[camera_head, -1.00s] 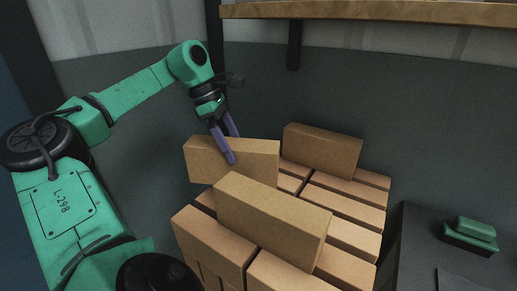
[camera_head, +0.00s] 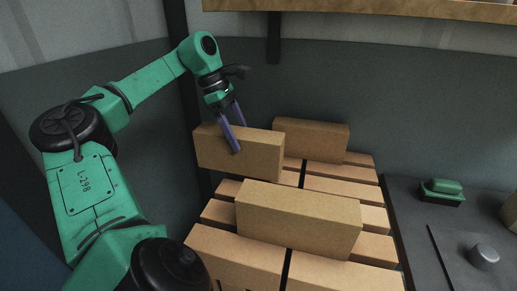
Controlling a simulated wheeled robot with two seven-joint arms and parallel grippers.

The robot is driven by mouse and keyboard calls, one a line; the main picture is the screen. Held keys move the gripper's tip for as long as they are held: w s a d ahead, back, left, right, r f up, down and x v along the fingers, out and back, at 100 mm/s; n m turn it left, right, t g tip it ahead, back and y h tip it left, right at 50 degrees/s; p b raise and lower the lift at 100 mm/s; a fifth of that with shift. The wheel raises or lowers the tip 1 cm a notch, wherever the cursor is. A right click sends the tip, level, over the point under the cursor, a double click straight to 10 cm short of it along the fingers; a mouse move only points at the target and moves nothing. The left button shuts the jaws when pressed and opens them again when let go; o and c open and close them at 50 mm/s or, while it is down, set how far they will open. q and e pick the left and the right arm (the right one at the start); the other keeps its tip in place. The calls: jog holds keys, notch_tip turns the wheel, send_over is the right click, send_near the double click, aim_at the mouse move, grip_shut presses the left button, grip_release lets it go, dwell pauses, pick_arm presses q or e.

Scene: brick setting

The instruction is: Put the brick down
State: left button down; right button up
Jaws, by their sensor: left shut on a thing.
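A tan brick (camera_head: 255,158) is between the purple fingers of my left gripper (camera_head: 237,128), at the back left of the brick stack. The fingers are shut on its top, one on the near face. The brick is upright on its long edge. I cannot tell whether its underside touches the layer of bricks (camera_head: 340,187) below. Another upright brick (camera_head: 312,138) stands behind it to the right, and a third (camera_head: 297,216) stands in front. My right gripper is not in view.
A dark table (camera_head: 408,208) at the right bears a green-topped block (camera_head: 442,190) and a grey knob-like object (camera_head: 484,255). A wooden shelf (camera_head: 380,8) runs across the top. A dark post (camera_head: 177,70) stands behind my left arm.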

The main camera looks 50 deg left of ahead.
aim_at(273, 137)
pick_arm(q)
jog(key=w+d+p, duration=0.1)
jog(key=d, duration=0.1)
jog(key=w+d+p, duration=0.1)
jog(key=w+d, duration=0.1)
jog(key=w+d+r+p, duration=0.1)
jog(key=w+d+p, duration=0.1)
jog(key=shift+d+r, duration=0.1)
jog(key=shift+d, duration=0.3)
jog(key=w+d+f+p, duration=0.4)
jog(key=w+d+p, duration=0.1)
jog(key=p, duration=0.3)
jog(key=shift+w+d+f, duration=0.2)
jog(key=shift+w+d, duration=0.05)
jog(key=shift+d, duration=0.65)
jog(key=shift+f, duration=0.1)
grip_release()
jog(key=shift+s+f, duration=0.1)
jog(key=v, duration=0.7)
jog(key=shift+r+b, duration=0.3)
jog(key=shift+r, duration=0.05)
